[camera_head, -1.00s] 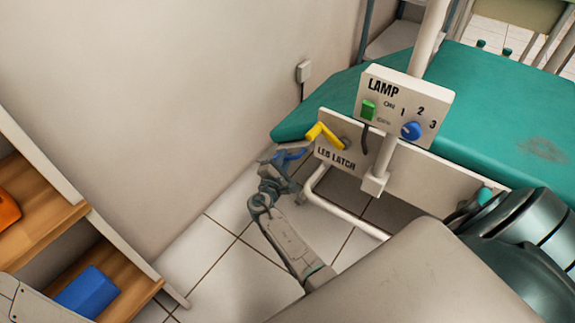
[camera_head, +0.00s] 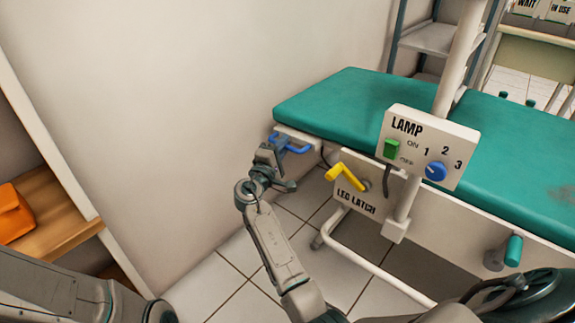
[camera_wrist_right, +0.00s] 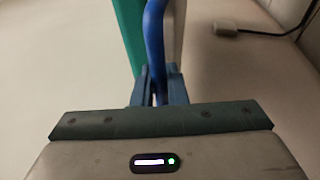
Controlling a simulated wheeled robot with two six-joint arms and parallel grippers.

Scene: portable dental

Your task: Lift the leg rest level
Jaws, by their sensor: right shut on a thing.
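The leg rest (camera_head: 330,100) is the green padded end section of the dental chair, at the left end in the head view. It looks about level with the rest of the green pad. A blue handle (camera_head: 296,147) sticks out from its near edge. My right gripper (camera_head: 276,150) is shut on this handle. In the right wrist view the blue bar (camera_wrist_right: 154,45) passes between the right fingers (camera_wrist_right: 158,88), with the green pad edge behind it. The yellow leg latch lever (camera_head: 345,178) sits on its white labelled panel, right of my right gripper. My left gripper is out of view.
A lamp box (camera_head: 428,147) with a green switch and blue knob stands on a white pole over the chair's near side. A wall is close on the left. A wooden shelf (camera_head: 60,225) with an orange object (camera_head: 12,212) is at far left.

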